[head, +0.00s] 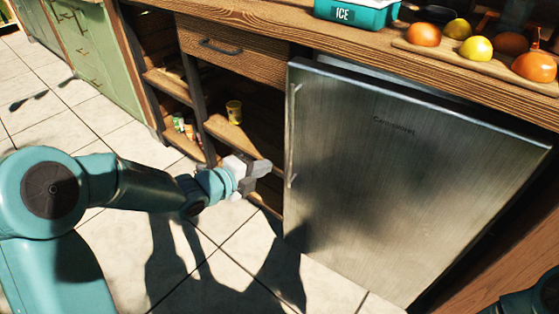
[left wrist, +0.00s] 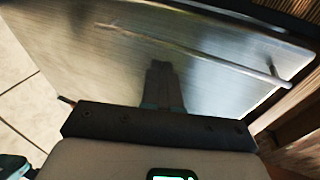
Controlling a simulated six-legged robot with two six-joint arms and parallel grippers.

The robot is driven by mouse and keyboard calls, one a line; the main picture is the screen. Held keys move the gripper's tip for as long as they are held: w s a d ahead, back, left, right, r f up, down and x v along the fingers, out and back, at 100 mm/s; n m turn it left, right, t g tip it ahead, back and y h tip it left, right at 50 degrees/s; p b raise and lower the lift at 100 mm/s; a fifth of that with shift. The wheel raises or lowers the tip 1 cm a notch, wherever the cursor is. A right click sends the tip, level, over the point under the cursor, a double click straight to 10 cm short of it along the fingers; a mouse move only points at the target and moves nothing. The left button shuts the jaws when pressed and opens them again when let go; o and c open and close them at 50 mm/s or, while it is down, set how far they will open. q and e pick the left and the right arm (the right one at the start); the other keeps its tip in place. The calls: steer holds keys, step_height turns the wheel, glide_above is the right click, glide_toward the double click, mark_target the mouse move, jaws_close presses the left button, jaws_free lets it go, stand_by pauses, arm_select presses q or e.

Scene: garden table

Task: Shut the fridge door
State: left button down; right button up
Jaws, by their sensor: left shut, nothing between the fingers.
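The fridge door (head: 410,180) is a brushed steel panel under the wooden counter. It stands slightly ajar, with a gap showing along its top edge. Its thin vertical handle (head: 293,135) is on the left edge. My left gripper (head: 264,169) is shut and empty, just left of the door's handle edge; I cannot tell whether it touches the door. In the left wrist view the shut fingers (left wrist: 163,85) point at the steel door (left wrist: 90,65), with the handle bar (left wrist: 200,52) beyond them. My right gripper is out of view.
The counter (head: 270,30) holds a teal ice box (head: 357,14) and a board with fruit at the right. Open shelves (head: 172,83) with a yellow cup (head: 234,112) stand left of the fridge, under a drawer (head: 230,48). The tiled floor (head: 110,260) in front is clear.

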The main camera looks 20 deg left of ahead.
mark_target(289, 154)
arm_select(q)
steer(key=x, duration=0.4)
steer(key=r+b+x, duration=0.1)
steer(key=x, duration=0.1)
steer(key=shift+w+d, duration=0.1)
steer(key=shift+w, duration=0.2)
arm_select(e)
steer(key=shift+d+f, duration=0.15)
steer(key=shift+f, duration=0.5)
